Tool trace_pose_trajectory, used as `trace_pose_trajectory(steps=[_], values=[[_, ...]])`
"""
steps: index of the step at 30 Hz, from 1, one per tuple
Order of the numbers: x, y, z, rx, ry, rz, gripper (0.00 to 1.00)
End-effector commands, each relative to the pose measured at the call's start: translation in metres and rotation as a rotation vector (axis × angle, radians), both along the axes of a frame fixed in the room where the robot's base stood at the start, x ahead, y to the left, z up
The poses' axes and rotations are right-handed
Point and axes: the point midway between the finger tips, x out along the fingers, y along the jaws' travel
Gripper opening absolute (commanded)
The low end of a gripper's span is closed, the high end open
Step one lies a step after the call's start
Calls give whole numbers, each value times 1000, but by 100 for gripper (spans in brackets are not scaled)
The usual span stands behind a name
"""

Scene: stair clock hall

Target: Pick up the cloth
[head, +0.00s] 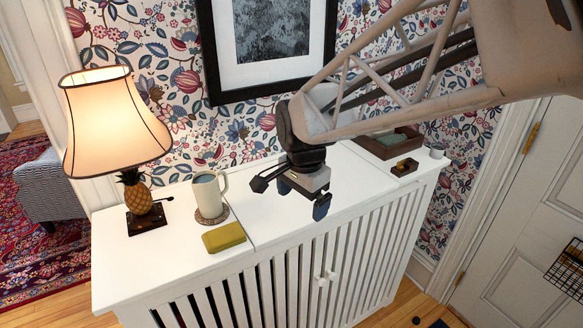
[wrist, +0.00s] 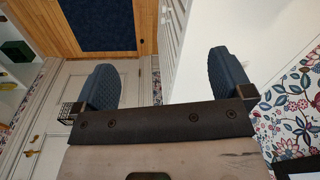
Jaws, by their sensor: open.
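A folded olive-yellow cloth (head: 224,237) lies flat near the front edge of the white cabinet top, in the head view. My gripper (head: 294,194) is above the cabinet top, to the right of the cloth and apart from it. Its two blue padded fingers stand wide apart in the wrist view (wrist: 164,84), with nothing between them. I cannot make out the cloth in the wrist view.
On the white cabinet (head: 160,270), a pale mug (head: 207,190) on a coaster stands just behind the cloth. A lit pineapple lamp (head: 115,125) stands to the left. A wooden tray (head: 374,148) and small dark box (head: 404,168) are at the right. The middle top is clear.

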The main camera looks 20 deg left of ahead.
Motion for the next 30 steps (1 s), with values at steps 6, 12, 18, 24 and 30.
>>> trace_pose_trajectory(steps=[6,12,18,24,30], values=[[2,72,-21,-8,30,-79,98],[-4,136,-41,-17,50,-156,98],[-14,180,-57,-26,62,-213,98],[-18,196,-63,-29,66,-236,98],[-18,196,-63,-30,66,-238,98]])
